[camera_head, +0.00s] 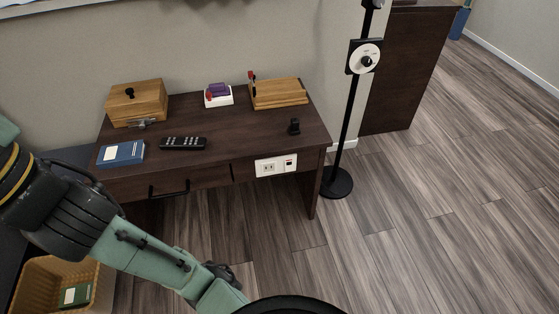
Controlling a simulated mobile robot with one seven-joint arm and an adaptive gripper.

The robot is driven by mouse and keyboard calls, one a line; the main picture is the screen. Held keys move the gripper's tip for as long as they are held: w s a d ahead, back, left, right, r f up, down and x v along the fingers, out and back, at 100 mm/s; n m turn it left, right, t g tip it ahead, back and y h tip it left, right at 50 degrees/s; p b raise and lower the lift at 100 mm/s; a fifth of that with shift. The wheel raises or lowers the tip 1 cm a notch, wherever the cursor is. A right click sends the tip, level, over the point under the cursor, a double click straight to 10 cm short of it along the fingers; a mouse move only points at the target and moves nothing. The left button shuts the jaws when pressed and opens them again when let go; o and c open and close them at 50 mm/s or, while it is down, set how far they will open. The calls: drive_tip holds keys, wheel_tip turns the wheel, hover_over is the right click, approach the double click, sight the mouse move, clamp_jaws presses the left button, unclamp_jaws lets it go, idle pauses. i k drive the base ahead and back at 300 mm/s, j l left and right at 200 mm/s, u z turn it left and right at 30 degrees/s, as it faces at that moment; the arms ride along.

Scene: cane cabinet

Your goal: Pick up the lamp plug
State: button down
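A small black object that looks like the lamp plug (294,127) stands on the right part of the dark wooden desk (230,130), near its front edge. Its cord cannot be made out. My arm reaches in from the left and runs down to the bottom of the picture, well apart from the plug. A dark part beside the arm link may be my gripper (222,273); its fingers cannot be made out, and it is not at the plug.
A black pole stand (346,130) with a white dial (364,60) stands right of the desk. A wooden box (137,100), blue book (121,153), black remote (183,143) and wooden tray (278,94) lie on the desk. A wicker basket (40,270) is lower left. Floor (430,220) at right is clear.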

sight(293, 128)
drive_tip(key=u, duration=0.2)
drive_tip(key=i+l+u, duration=0.25)
drive_tip(key=u, duration=0.15)
drive_tip(key=i+l+u, duration=0.15)
drive_tip(key=l+u, duration=0.25)
drive_tip(key=l, duration=0.15)
drive_tip(key=i+l, duration=0.15)
drive_tip(key=l, duration=0.3)
drive_tip(key=i+l+u, duration=0.1)
drive_tip(key=l, duration=0.3)
drive_tip(key=i+l, duration=0.15)
drive_tip(key=l, duration=0.3)
drive_tip(key=i+l+u, duration=0.1)
drive_tip(key=l, duration=0.35)
